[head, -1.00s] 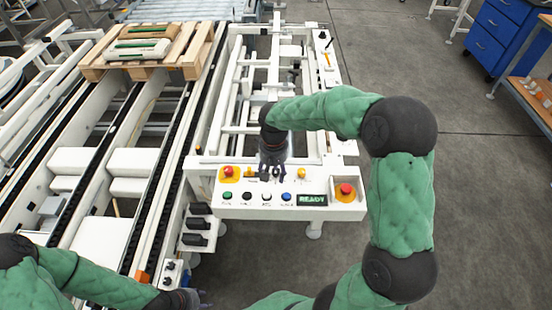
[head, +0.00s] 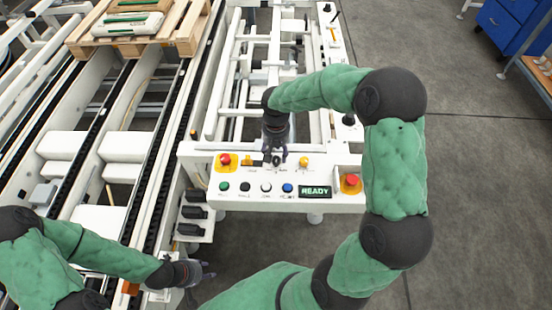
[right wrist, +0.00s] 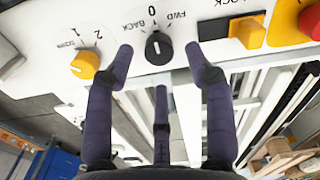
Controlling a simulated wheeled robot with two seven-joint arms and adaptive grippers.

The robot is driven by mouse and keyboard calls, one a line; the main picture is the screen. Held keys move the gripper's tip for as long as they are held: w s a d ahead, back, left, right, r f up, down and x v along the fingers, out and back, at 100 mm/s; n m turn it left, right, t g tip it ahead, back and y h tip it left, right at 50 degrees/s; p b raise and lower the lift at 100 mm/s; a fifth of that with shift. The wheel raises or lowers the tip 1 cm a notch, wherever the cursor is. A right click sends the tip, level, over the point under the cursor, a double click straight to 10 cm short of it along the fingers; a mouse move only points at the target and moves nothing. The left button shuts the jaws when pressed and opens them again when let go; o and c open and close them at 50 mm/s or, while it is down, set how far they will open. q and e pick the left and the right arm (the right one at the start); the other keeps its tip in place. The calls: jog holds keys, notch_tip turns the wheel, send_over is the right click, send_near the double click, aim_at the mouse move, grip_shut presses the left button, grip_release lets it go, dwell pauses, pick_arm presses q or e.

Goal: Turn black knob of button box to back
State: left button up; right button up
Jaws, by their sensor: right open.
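The white button box (head: 325,175) is in the middle of the head view. Its black knob (right wrist: 158,47) shows at the top of the right wrist view, with the labels BACK, 0 and FWD around it. A white mark on the knob points roughly toward 0. My right gripper (head: 275,157) is over the box at the knob, which it largely hides in the head view. In the right wrist view the right gripper (right wrist: 159,50) is open, with fingertips on either side of the knob and gaps between. My left gripper (head: 202,274) is low on the left, away from the box; its jaw opening is unclear.
Red buttons (head: 225,159) (head: 351,180) sit near both ends of the box. A yellow knob (right wrist: 85,64) and a yellow-orange switch (right wrist: 248,31) flank the black knob. A lit READY display (head: 314,191) and small buttons line the front. Conveyor rails lie left; open floor lies right.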

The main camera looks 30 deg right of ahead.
aim_at(276, 162)
jog(key=shift+f+b, duration=0.35)
jog(key=shift+f, duration=1.1)
grip_shut()
jog(key=shift+r+n+p, duration=0.1)
jog(key=shift+n+p, duration=0.2)
jog(key=n+p, duration=0.2)
jog(key=n, duration=0.1)
jog(key=shift+r, duration=0.1)
jog(key=n+p, duration=0.3)
jog(key=shift+n, duration=0.4)
jog(key=shift+n+p, duration=0.55)
jog(key=shift+n, duration=0.15)
jog(key=shift+w, duration=0.1)
